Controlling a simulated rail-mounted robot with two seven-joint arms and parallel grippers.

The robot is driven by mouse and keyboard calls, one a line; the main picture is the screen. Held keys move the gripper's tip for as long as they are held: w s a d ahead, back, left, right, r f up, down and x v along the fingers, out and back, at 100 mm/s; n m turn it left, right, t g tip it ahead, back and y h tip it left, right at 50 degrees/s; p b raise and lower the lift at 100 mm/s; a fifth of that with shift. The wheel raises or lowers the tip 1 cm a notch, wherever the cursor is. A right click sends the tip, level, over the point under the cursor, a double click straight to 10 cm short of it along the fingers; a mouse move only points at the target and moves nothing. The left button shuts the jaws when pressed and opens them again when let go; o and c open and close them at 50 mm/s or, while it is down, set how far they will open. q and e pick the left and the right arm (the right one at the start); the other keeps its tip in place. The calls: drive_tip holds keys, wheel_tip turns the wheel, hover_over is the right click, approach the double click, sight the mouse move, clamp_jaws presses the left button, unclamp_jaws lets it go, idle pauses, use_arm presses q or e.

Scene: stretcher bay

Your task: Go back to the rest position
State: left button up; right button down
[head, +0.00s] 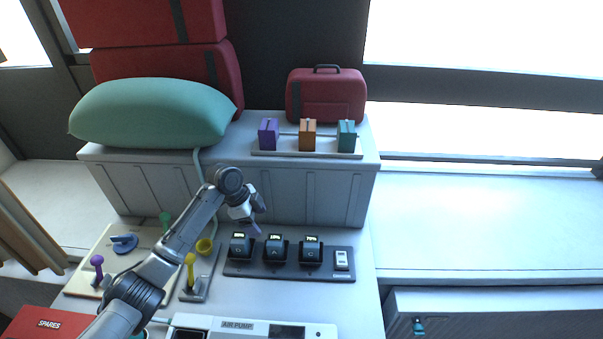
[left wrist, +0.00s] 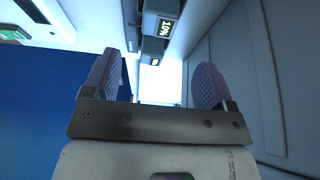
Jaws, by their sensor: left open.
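My left gripper (head: 259,216) shows in the head view at the end of my grey arm, which comes in from the lower left. It is in front of the grey chest's front wall, above the left end of a dark strip (head: 290,272) with three black units. In the left wrist view its two purple finger pads stand apart with nothing between them (left wrist: 155,82). A black unit with a lit percent display (left wrist: 160,24) shows beyond the fingers there. My right gripper is in neither view.
A grey chest (head: 290,190) bears a teal pillow (head: 152,112), a red case (head: 327,97) and a rack with purple, orange and teal blocks (head: 308,152). The pale bench (head: 480,225) at right is clear.

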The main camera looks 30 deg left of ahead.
use_arm(q)
wheel_tip(320, 180, up, 10)
drive_tip(key=w+d+n+t+y, duration=0.1)
drive_tip(key=w+n+t+y, duration=0.1)
drive_tip(key=n+t+y, duration=0.45)
drive_tip(key=s+d+r+n+t+p, duration=0.25)
drive_tip(key=s+d+r+p, duration=0.25)
drive_tip(key=d, duration=0.3)
drive_tip(key=s+d+f+g+h+p, duration=0.1)
drive_tip(key=s+d+f+g+p, duration=0.2)
drive_tip(key=s, duration=1.3)
drive_tip(key=s+d+f+n+g+h+p, duration=0.1)
drive_tip(key=s+d+f+g+p, duration=0.2)
drive_tip(key=s+d+p, duration=0.4)
drive_tip(key=s+g+p, duration=0.1)
drive_tip(key=s+p, duration=0.5)
drive_tip(key=s, duration=0.3)
drive_tip(key=shift+g+h, duration=0.3)
drive_tip(key=shift+h, duration=0.05)
drive_tip(key=shift+f, duration=0.1)
